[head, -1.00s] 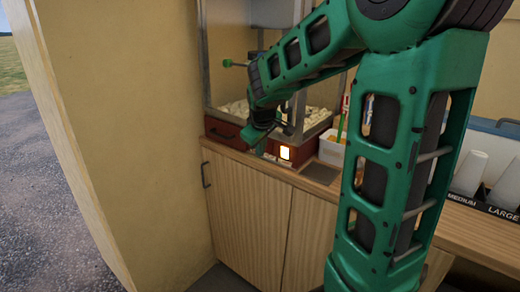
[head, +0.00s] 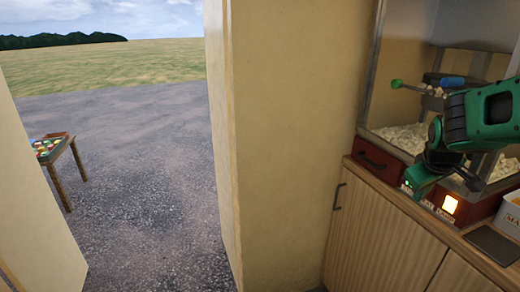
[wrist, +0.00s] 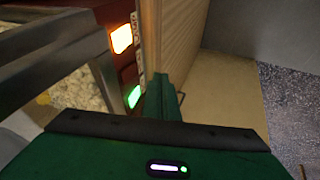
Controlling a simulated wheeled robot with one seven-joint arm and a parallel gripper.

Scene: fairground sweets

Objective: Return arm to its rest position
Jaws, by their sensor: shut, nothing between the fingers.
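My green arm comes in from the right edge in the head view, in front of the popcorn machine (head: 376,158). My gripper (head: 415,186) hangs down close to the machine's red base and looks shut and empty. It also shows in the wrist view (wrist: 165,98), with the fingers together beside the red base. I cannot tell whether it touches the base.
The machine holds popcorn (head: 405,138) and has a lit switch (head: 449,204). It stands on a wooden counter (head: 385,225) with cupboard doors. A cream wall (head: 285,130) stands left of it. Beyond lie open gravel (head: 140,170) and a small table (head: 77,163).

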